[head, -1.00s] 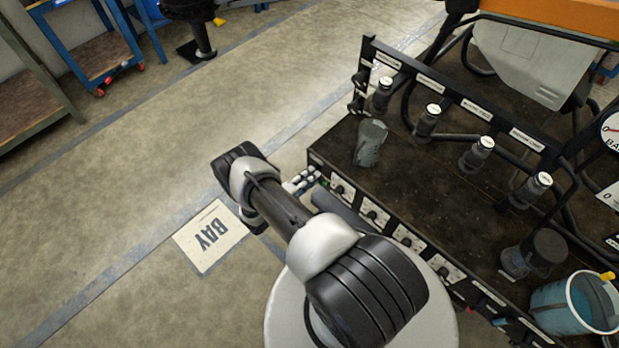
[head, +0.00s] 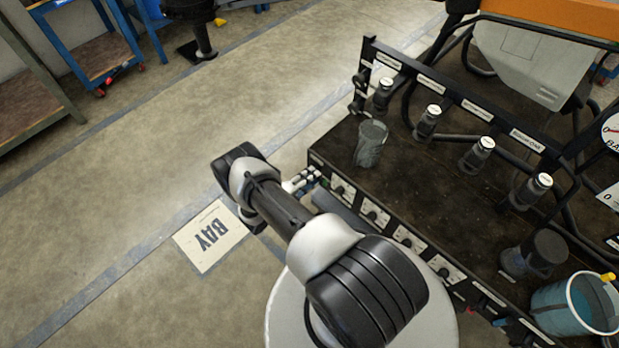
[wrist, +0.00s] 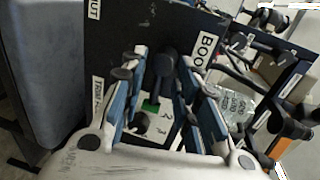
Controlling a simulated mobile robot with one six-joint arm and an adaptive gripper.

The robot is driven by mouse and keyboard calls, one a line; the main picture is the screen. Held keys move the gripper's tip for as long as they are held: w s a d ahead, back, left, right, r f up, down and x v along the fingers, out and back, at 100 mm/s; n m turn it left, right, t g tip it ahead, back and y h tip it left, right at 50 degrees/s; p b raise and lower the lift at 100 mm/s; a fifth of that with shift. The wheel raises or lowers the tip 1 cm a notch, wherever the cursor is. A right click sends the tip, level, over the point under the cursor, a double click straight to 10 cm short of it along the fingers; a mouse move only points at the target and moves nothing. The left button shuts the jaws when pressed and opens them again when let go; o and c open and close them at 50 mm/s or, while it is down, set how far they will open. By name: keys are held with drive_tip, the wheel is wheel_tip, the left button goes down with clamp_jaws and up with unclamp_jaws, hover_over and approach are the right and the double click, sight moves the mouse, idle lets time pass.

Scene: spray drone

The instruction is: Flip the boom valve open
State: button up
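The boom valve's black lever (wrist: 164,68) stands out from a dark panel in the wrist view, with a label starting "BOO" (wrist: 205,46) beside it. A green mark (wrist: 151,105) and a pale plate show beneath it. My gripper (wrist: 163,60) has its blue-padded fingers apart, one on each side of the lever. I cannot tell whether either pad touches it. In the head view my gripper (head: 312,180) is at the left end of the panel's front face, and the lever there is hidden.
More valve plates (head: 375,213) run along the front face. A clear cup (head: 370,143) and several black capped bodies (head: 428,122) stand on the dark deck. A blue bucket (head: 575,303) is at the right.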

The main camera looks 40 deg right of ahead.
drive_tip(key=w+v, duration=0.1)
drive_tip(key=v, duration=1.1)
drive_tip(key=shift+s, duration=0.45)
drive_tip(key=shift+r, duration=0.1)
drive_tip(key=w+a+r+m+g+y, duration=0.1)
drive_tip(key=a+r+m+g+y, duration=0.15)
drive_tip(key=r+m, duration=0.95)
drive_tip(key=a+r+m+g+y, duration=0.15)
drive_tip(key=r+m+y, duration=0.35)
drive_tip(key=r, duration=1.3)
drive_tip(key=s+a+r+m+t+y, duration=0.3)
drive_tip(key=s+a+r+m+y, duration=0.1)
drive_tip(key=s+r+m, duration=0.5)
drive_tip(key=s+a+r+m+t+y, duration=0.4)
drive_tip(key=s+a+r+m, duration=0.2)
drive_tip(key=s+r+m, duration=0.4)
drive_tip(key=shift+a+m, duration=0.2)
drive_tip(key=shift+m, duration=0.3)
